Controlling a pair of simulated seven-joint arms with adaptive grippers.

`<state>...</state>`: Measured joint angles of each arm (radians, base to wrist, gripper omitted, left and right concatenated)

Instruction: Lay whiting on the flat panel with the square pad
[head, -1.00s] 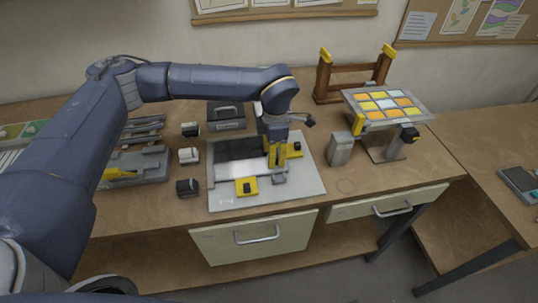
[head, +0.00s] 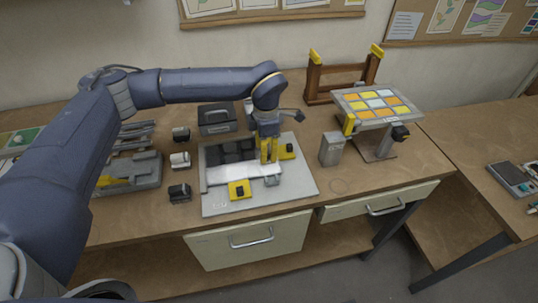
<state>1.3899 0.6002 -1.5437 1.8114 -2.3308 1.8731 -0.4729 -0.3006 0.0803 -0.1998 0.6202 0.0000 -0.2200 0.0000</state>
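The flat panel (head: 231,151) lies on a pale board (head: 298,185) on the bench. Its far part is dark with square divisions, and a white strip (head: 230,173) runs along its near side. My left gripper (head: 269,160) points down over the panel's right end, its yellow fingers close together. Whether they hold the square pad is too small to tell. Black-and-grey blocks (head: 180,160) stand in a column left of the board; I cannot tell which is a square pad. My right gripper is out of view.
Yellow clamps sit on the board's near side (head: 239,189) and right side (head: 288,151). A grey box (head: 331,149) and a tilted stand with a coloured pane (head: 378,103) are to the right. A dark toolbox (head: 216,117) stands behind. The bench's front right is clear.

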